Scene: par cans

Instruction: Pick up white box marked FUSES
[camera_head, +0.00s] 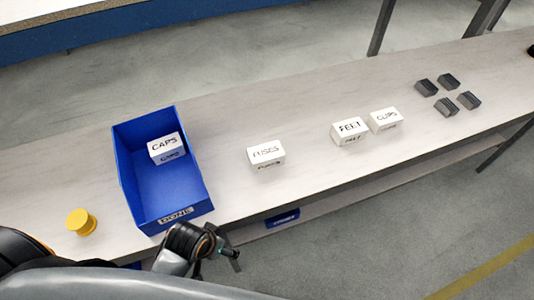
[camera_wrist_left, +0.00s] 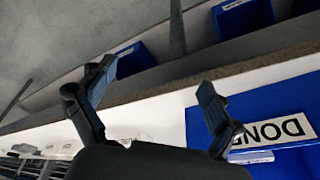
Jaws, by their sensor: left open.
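The white box marked FUSES (camera_head: 266,154) sits upright on the pale bench, in the middle of the head view, to the right of the blue bin. Nothing touches it. My left gripper (camera_head: 226,248) is at the bench's front edge, below and left of the FUSES box and apart from it. In the left wrist view the left gripper (camera_wrist_left: 155,80) has its fingers spread wide with nothing between them. I cannot pick out the FUSES box surely in that view. My right gripper is not in view.
The blue bin (camera_head: 124,165), labelled DONE, holds a white CAPS box (camera_head: 165,148). A yellow round piece (camera_head: 81,222) lies left of it. White FEET (camera_head: 349,131) and CLIPS (camera_head: 385,120) boxes stand to the right, with several dark blocks (camera_head: 448,92) beyond. Bench around FUSES is clear.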

